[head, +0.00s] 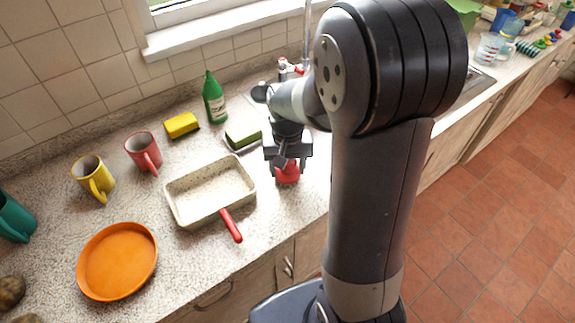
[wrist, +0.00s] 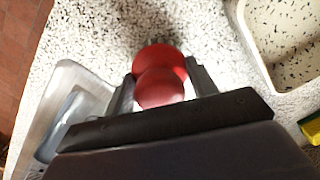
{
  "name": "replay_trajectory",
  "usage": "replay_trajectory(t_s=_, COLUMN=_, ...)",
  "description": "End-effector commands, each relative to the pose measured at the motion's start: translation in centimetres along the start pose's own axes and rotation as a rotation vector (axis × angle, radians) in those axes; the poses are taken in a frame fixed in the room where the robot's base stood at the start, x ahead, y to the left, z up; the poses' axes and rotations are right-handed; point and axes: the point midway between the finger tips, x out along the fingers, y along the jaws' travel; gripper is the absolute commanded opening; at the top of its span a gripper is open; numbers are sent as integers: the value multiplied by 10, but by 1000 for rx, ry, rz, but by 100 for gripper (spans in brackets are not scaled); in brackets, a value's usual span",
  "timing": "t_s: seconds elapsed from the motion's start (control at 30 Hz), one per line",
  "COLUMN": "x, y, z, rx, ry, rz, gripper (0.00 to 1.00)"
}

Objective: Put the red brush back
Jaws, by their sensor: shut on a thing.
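The red brush (head: 288,173) is between the fingers of my gripper (head: 287,160), low over the speckled counter, right of the beige pan. In the wrist view, the rounded red brush (wrist: 160,75) sits between the two dark fingers of my gripper (wrist: 160,70), which are shut on it. Dark bristles show faintly beyond the red part. I cannot tell whether the brush touches the counter.
A grey metal basin (wrist: 55,85) lies left in the wrist view. Mugs (head: 144,153) and an orange dish (head: 117,262) are farther left.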

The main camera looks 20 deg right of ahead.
Motion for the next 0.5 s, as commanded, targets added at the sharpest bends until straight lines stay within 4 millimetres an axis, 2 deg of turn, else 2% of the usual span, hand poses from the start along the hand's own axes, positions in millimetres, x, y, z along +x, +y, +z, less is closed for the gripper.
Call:
replay_trajectory(t_s=0.03, x=2, y=0, z=0, rx=0, ry=0, rz=0, gripper=55)
replay_trajectory(t_s=0.3, x=1, y=0, z=0, rx=0, ry=0, rz=0, gripper=76)
replay_trajectory(t_s=0.5, x=1, y=0, z=0, rx=0, ry=0, rz=0, gripper=76)
